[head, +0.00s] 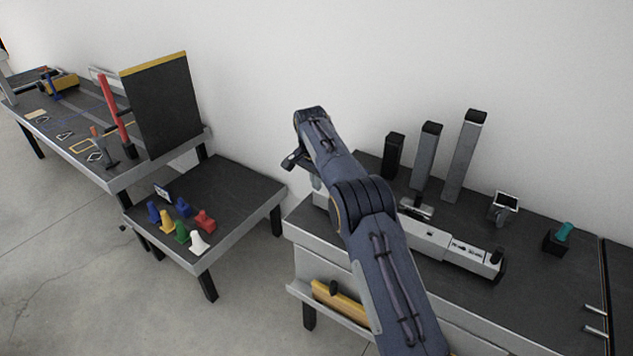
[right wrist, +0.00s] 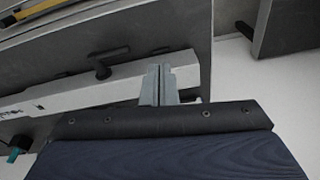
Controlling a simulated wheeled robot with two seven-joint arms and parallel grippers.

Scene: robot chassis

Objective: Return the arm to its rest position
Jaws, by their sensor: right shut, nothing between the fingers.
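My right arm (head: 385,240) reaches up from the bottom of the head view, over the right workbench. My right gripper (head: 316,183) is partly hidden behind the arm, near the left end of the white bar-shaped fixture. In the right wrist view the gripper (right wrist: 159,70) shows its two grey fingers together, with nothing between them. The fingers overlap the white bar fixture (right wrist: 100,90) in that picture; I cannot tell whether they touch it. My left gripper is not in view.
The right workbench (head: 545,275) carries upright grey and black blocks (head: 463,155) and a teal-handled piece (head: 563,233). A low table (head: 235,185) at the left holds several coloured pieces. A long bench with a dark upright panel (head: 162,105) stands behind it. Floor between is clear.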

